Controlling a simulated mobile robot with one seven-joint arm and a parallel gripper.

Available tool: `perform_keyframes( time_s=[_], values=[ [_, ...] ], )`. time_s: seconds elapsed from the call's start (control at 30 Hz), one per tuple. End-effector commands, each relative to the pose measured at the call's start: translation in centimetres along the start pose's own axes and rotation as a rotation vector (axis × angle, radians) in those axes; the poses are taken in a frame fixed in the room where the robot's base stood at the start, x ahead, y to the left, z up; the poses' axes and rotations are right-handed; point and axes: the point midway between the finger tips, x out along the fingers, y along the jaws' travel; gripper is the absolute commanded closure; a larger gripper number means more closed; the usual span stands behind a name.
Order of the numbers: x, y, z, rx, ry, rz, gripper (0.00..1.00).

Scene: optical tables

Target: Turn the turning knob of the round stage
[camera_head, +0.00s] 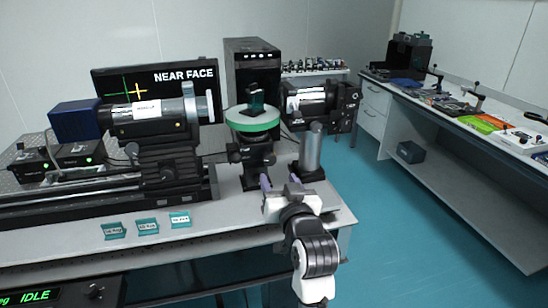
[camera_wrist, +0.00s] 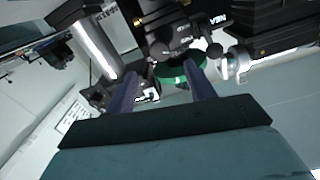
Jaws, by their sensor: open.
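The round stage (camera_head: 252,121) has a pale green disc on a black mount and stands on the optical table behind my gripper. A small dark piece (camera_head: 256,101) stands on the disc. Small black knobs show on the mount (camera_head: 258,157); I cannot tell which is the turning knob. My gripper (camera_head: 280,182) is open and empty, in front of the mount and a little to its right, apart from it. In the wrist view, the green disc (camera_wrist: 178,74) and black mount show beyond and between the two open fingers (camera_wrist: 160,80).
A grey post (camera_head: 311,150) stands close right of my gripper, beneath a black instrument (camera_head: 320,100). A black lens tube (camera_head: 150,117) on a rail is at left. Teal labelled tags (camera_head: 147,226) lie on the front of the table. The floor (camera_head: 390,230) at right is clear.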

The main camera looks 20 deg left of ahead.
Motion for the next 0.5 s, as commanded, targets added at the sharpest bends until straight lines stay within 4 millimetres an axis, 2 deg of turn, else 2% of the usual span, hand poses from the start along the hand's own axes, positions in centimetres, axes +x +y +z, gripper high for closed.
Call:
perform_keyframes(
  time_s=[0.1,0.3,0.5],
  values=[
    [2.8,-0.1,-0.4,0.0,-0.002,-0.002,0.46],
    [6.6,-0.1,-0.3,-0.001,0.0,-0.001,0.46],
    [8.8,-0.1,-0.2,-0.002,0.001,0.001,0.46]
  ],
)
